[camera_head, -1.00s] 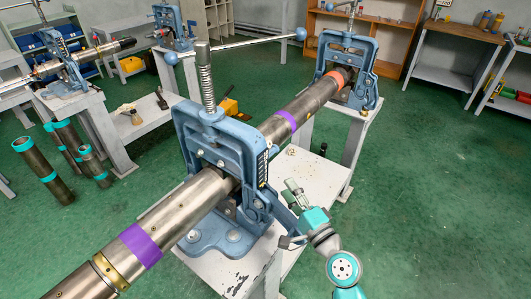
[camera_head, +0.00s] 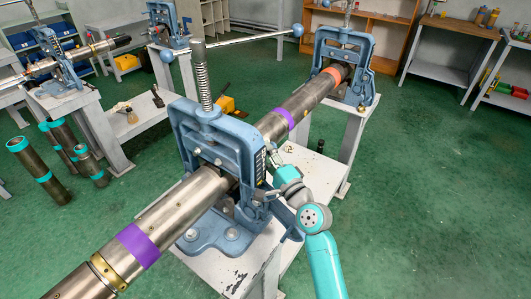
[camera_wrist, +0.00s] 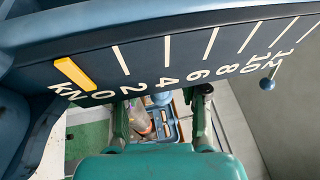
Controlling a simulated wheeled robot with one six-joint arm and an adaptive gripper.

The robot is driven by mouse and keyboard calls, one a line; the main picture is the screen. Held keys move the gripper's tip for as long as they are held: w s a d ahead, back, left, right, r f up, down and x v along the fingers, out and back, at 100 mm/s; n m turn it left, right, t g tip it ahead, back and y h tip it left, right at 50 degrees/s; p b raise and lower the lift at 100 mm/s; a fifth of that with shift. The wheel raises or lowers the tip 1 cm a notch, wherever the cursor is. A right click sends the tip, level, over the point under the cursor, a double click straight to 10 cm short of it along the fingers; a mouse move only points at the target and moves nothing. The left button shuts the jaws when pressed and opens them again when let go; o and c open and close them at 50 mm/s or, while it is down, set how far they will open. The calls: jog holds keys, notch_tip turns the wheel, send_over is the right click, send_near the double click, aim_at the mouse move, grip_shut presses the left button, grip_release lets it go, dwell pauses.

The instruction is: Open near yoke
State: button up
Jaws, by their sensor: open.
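The near yoke (camera_head: 200,135) is a blue frame clamped around a long steel pipe (camera_head: 175,215), with a threaded screw (camera_head: 203,75) and a long handle bar (camera_head: 250,39) on top. It stands upright over its base and appears shut. My gripper (camera_head: 272,163) is at the yoke's right side, partly hidden by it and by my wrist. In the wrist view my gripper (camera_wrist: 161,108) has its two fingers apart, with nothing held between them. A dark force scale (camera_wrist: 160,62) on the yoke, marked KN, fills the upper wrist view. Its yellow pointer (camera_wrist: 75,74) is at 0.
A far blue yoke (camera_head: 340,65) holds the pipe's other end on a white stand (camera_head: 345,145). The near yoke sits on a white table (camera_head: 245,265). Loose pipes (camera_head: 40,170) stand at left. Green floor at right is clear.

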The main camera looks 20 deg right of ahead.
jog(key=shift+w, duration=0.25)
jog(key=shift+a, duration=0.1)
grip_shut()
jog(key=shift+r, duration=0.15)
